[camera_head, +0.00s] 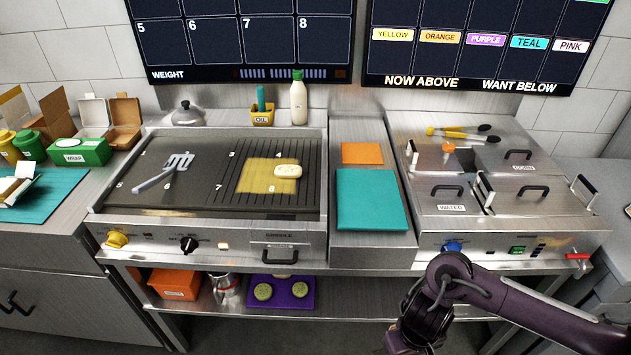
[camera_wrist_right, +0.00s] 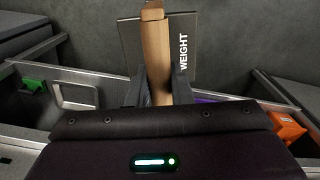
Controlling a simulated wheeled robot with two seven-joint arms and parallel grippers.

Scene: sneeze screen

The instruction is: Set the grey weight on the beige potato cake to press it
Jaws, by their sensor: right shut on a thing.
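The beige potato cake (camera_head: 288,171) lies on the yellow zone of the griddle (camera_head: 225,205), over its right part. My right gripper (camera_head: 412,325) is low at the bottom of the head view, in front of the counter and well to the right of the cake. In the right wrist view, my right gripper (camera_wrist_right: 158,90) is shut on the wooden handle of the grey weight (camera_wrist_right: 129,48), a flat plate labelled WEIGHT. The weight cannot be made out in the head view. My left gripper is not in view.
A metal spatula (camera_head: 165,172) lies on the griddle's left side. A teal mat (camera_head: 371,199) and an orange mat (camera_head: 362,153) lie right of the griddle. A purple tray (camera_head: 281,292) with green patties and an orange bin (camera_head: 174,284) sit on the shelf below.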

